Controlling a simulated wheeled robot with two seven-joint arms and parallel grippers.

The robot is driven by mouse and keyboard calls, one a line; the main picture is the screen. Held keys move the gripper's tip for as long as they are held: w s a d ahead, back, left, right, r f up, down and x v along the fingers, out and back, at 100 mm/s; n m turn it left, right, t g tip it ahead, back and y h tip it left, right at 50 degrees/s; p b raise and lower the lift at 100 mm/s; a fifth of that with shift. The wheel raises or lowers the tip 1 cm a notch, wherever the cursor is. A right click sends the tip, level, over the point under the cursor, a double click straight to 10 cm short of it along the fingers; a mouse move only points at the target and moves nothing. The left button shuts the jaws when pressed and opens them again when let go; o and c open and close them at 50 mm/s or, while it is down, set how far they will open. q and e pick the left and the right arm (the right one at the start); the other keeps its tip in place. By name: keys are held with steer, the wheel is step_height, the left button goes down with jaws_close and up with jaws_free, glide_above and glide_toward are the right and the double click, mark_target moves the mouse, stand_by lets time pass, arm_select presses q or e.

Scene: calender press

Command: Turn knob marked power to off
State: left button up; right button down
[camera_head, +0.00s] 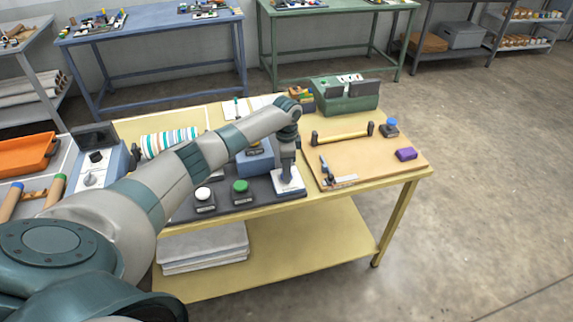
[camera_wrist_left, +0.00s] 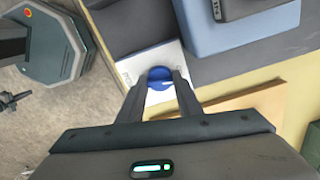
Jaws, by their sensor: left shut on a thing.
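The knob (camera_wrist_left: 159,78) is a round blue cap on a white panel (camera_wrist_left: 128,66) in the left wrist view. Part of the panel's dark lettering shows, but I cannot read the whole word. In the head view the white panel (camera_head: 290,189) sits at the front right corner of the dark mat, and my gripper hides the knob. My left gripper (camera_head: 288,180) points down over the panel. In the left wrist view its two fingers (camera_wrist_left: 160,84) stand on either side of the knob and are shut on it. My right gripper is in neither view.
A white button (camera_head: 203,193) and a green button (camera_head: 240,186) stand on the mat left of the panel. A blue machine (camera_head: 255,163) stands just behind it.

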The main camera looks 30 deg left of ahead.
arm_select(q)
steer(key=shift+r+n+p, duration=0.1)
steer(key=shift+n+p, duration=0.6)
steer(key=shift+n, duration=0.5)
steer(key=o, duration=1)
steer(key=shift+o, duration=0.2)
steer(key=shift+r, duration=0.5)
step_height(320, 180, up, 16)
steer(key=b, duration=0.5)
steer(key=shift+r, duration=0.2)
